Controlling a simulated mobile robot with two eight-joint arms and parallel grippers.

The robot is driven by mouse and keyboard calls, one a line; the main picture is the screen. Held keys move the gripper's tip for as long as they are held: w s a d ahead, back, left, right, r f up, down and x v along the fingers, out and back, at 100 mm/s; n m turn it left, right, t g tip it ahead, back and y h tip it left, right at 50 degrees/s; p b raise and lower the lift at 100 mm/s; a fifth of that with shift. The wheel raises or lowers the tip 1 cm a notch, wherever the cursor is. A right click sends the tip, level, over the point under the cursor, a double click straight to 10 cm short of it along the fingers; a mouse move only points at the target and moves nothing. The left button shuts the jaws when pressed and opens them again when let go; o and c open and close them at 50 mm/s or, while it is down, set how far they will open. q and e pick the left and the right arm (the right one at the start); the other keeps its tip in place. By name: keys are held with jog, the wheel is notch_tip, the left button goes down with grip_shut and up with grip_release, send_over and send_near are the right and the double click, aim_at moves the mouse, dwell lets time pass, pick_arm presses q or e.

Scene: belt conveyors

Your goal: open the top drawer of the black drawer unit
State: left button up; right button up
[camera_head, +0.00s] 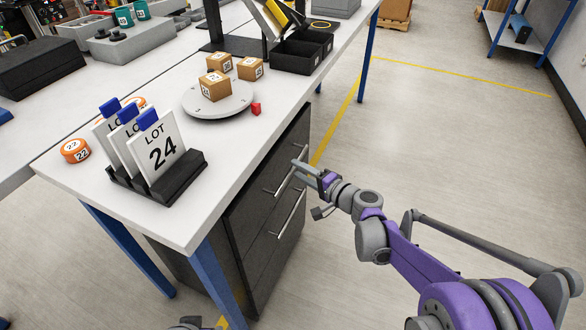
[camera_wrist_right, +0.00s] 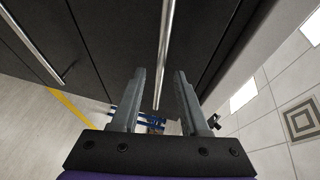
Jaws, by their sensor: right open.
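The black drawer unit (camera_head: 262,222) stands under the white workbench, its drawer front facing right with long metal bar handles. The drawers look shut. My right gripper (camera_head: 305,184) is open at the upper handle (camera_head: 284,183). In the right wrist view, a handle bar (camera_wrist_right: 165,45) runs between the two spread fingers of that gripper (camera_wrist_right: 160,75); I cannot tell whether either finger touches it. A second handle (camera_wrist_right: 32,45) lies to the left there. A small grey part at the bottom edge of the head view may be my left gripper (camera_head: 186,323); its jaws cannot be made out.
The white workbench (camera_head: 225,180) above the unit carries a LOT 24 card holder (camera_head: 188,178), a round stand (camera_head: 230,103) with small boxes and black bins (camera_head: 297,56). A blue table leg (camera_head: 217,280) stands beside the unit. The floor to the right is clear.

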aim_at(293, 167)
jog(key=shift+x, duration=1.65)
grip_shut()
